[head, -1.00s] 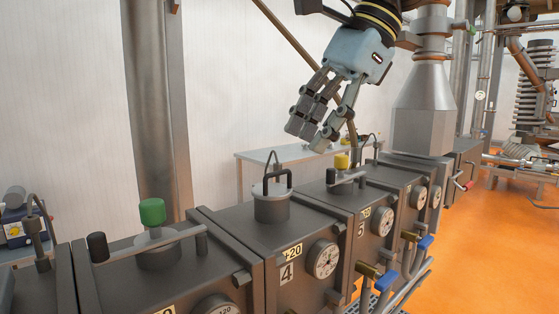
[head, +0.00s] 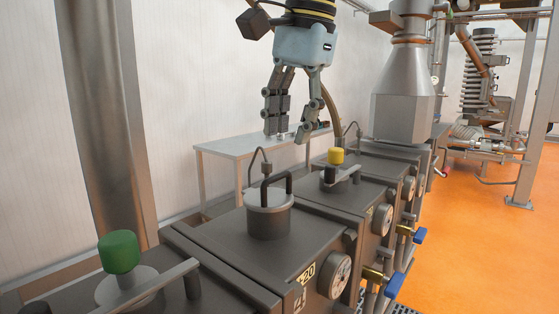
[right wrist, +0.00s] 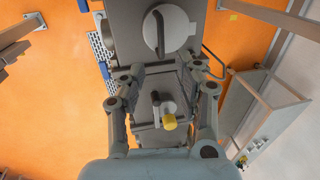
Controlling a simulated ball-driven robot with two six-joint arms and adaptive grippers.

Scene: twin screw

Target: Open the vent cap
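A grey round cap (head: 268,215) with a black loop handle stands on top of the dark metal block marked 4. It fits the vent cap; it looks closed down on its block. What seems to be the same cap shows at the top of the right wrist view (right wrist: 168,30). My right gripper (head: 291,133) is open and empty, fingers pointing down, above and beyond the cap, not touching it. In the right wrist view its fingers (right wrist: 161,74) are spread apart, with the cap past their tips. My left gripper is not in view.
A green-knobbed bar clamp (head: 118,252) sits on the nearer block. A yellow-knobbed clamp (head: 336,157) is on the block beyond, also in the right wrist view (right wrist: 169,123). Gauges and blue-handled valves (head: 394,285) line the right side. A steel table (head: 228,143) stands behind.

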